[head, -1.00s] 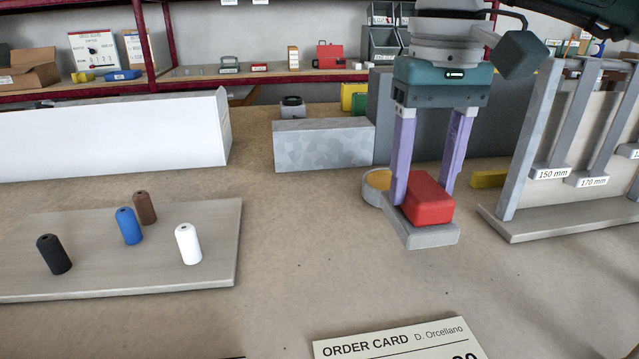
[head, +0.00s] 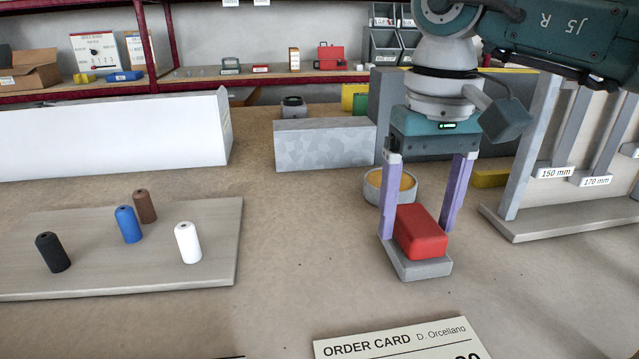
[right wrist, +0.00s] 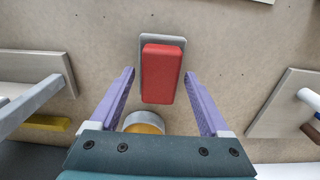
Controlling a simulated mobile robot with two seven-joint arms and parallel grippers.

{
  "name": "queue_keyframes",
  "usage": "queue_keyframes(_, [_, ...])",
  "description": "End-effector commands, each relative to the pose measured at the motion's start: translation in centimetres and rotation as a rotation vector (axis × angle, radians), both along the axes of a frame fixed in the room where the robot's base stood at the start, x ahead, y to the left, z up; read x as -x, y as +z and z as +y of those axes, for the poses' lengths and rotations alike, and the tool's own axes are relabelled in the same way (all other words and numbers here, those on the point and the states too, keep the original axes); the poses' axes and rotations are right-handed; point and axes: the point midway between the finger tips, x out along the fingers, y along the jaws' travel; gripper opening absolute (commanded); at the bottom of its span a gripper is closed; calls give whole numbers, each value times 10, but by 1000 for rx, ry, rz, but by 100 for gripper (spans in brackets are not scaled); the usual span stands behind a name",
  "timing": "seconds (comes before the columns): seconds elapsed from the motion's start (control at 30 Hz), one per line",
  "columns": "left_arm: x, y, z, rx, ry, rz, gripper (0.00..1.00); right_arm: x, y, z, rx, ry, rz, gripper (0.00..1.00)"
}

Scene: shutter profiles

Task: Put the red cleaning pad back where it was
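The red cleaning pad (head: 421,232) sits on a flat grey base (head: 423,269) on the bench, in front of a round tin. My right gripper (head: 418,235) straddles the red block, one purple finger on each side. In the right wrist view the pad (right wrist: 162,75) lies between the fingertips of the gripper (right wrist: 160,72), with a narrow gap showing on each side. The right gripper is open. My left gripper is not in view.
The round tin with yellow contents (head: 374,187) stands just behind the pad. A rack (head: 545,226) is at the right. A board (head: 90,275) with several pegs lies at the left. An order card (head: 400,345) lies at the front.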

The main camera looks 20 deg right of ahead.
Motion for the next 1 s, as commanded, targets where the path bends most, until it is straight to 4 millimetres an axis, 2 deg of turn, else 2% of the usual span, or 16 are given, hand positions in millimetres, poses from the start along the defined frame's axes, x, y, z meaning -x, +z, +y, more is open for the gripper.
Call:
queue_keyframes(0.27, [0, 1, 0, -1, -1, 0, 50, 0, 1, 0, 0, 0, 0, 85])
queue_keyframes(0.4, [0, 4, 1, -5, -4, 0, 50, -1, 11, 0, 0, 0, -3, 85])
queue_keyframes(0.8, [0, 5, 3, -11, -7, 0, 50, -1, 97, 0, 0, -1, -5, 85])
queue_keyframes(1.0, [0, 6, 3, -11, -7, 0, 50, 0, 120, 0, 0, 0, -1, 85])
